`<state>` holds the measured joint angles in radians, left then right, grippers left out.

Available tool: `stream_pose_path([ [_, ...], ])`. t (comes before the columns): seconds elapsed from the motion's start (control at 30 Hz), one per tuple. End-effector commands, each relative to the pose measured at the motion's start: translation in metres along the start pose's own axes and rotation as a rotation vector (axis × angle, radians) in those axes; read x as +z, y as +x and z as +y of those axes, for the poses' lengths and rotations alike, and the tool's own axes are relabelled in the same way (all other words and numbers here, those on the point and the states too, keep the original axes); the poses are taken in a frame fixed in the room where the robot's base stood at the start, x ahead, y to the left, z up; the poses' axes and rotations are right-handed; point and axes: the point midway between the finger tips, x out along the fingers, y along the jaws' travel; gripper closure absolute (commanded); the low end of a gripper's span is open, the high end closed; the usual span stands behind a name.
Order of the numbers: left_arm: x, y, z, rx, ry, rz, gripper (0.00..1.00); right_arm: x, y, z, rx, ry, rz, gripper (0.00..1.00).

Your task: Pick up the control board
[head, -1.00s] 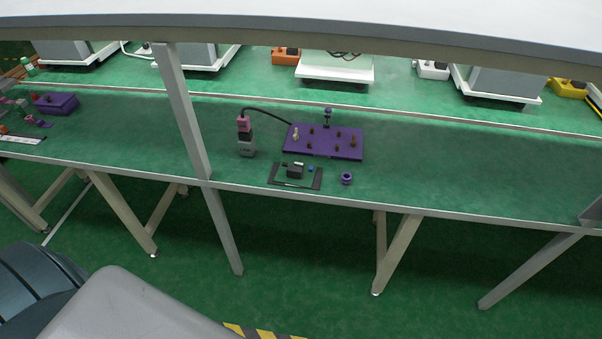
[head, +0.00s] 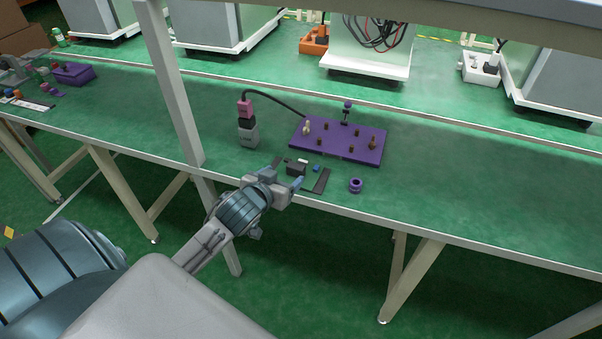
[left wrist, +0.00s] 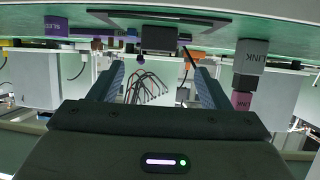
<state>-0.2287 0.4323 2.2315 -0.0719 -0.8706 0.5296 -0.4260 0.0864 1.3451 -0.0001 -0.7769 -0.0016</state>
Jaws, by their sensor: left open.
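The control board (head: 296,169) is a small dark block with a blue and a white part, on a thin dark flat mat (head: 321,181) at the bench's front edge. In the left wrist view, where the scene is upside down, the dark block (left wrist: 159,38) shows at the top centre, between and beyond the fingers. My left gripper (head: 281,181) is open and empty at the front edge, its fingertips close to the block; contact cannot be told. In the left wrist view my left gripper (left wrist: 160,75) has its fingers wide apart. My right gripper is not in view.
A purple plate (head: 340,140) with several pegs lies behind the board. A bench post (head: 172,90) rises left of my arm. The bench's right part is clear.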

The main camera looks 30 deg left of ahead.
Motion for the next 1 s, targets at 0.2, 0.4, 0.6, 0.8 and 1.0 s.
stream_pose_path([
  [0.2,-0.001,0.035,0.0,-0.001,-0.004,0.001,0.29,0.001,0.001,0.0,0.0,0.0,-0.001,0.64],
  [0.4,0.0,0.052,0.001,0.0,-0.002,-0.001,0.29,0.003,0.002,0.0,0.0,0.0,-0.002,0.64],
  [0.6,0.001,0.079,0.003,0.0,-0.003,-0.001,0.29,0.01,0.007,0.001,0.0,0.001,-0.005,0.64],
  [0.8,0.002,0.1,0.003,0.0,0.0,-0.001,0.29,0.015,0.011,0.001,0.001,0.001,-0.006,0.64],
  [1.0,0.003,0.102,0.003,0.001,0.0,0.0,0.29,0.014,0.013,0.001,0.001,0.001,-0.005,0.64],
])
